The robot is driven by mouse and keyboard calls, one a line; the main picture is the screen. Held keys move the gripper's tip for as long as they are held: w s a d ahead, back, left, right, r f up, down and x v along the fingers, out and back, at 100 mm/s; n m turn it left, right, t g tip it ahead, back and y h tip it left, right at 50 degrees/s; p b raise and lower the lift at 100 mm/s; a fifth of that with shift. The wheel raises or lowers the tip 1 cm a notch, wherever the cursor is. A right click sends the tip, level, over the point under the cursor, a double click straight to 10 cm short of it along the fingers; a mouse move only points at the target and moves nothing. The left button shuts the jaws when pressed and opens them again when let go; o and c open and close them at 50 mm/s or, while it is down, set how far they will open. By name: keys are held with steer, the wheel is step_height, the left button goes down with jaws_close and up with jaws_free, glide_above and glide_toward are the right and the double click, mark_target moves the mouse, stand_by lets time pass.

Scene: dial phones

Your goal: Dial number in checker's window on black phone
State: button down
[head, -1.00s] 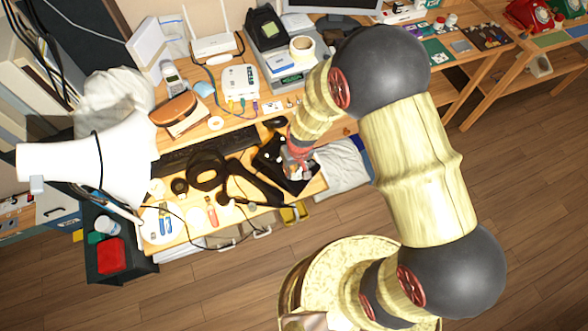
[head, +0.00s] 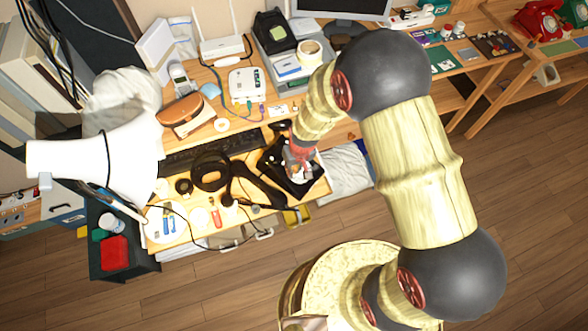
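A black object that looks like the black phone (head: 276,162) lies near the front right edge of the wooden desk, partly hidden by my gripper. My gripper (head: 300,170) is at the end of the arm, pointing down over the right part of this phone. Whether the fingertips touch it cannot be told. The fingers are too small and too covered to show whether they are open or shut. The phone's dial is not clear. No window with a readable number can be made out.
Black headphones (head: 211,171) and a dark keyboard (head: 213,148) lie left of the phone. A white lamp or megaphone shape (head: 95,170) juts in at left. A router (head: 221,48) stands at the back. A red phone (head: 538,20) sits on the far right table.

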steer(key=shift+w, duration=0.1)
steer(key=shift+w+a+r, duration=0.2)
steer(key=shift+w+r, duration=0.05)
steer(key=shift+w, duration=0.35)
steer(key=shift+w+d+r, duration=0.1)
steer(key=shift+w+r, duration=0.05)
steer(key=shift+w, duration=0.45)
steer(key=shift+w+d+r, duration=0.1)
steer(key=shift+w+d, duration=0.15)
steer(key=shift+w, duration=0.25)
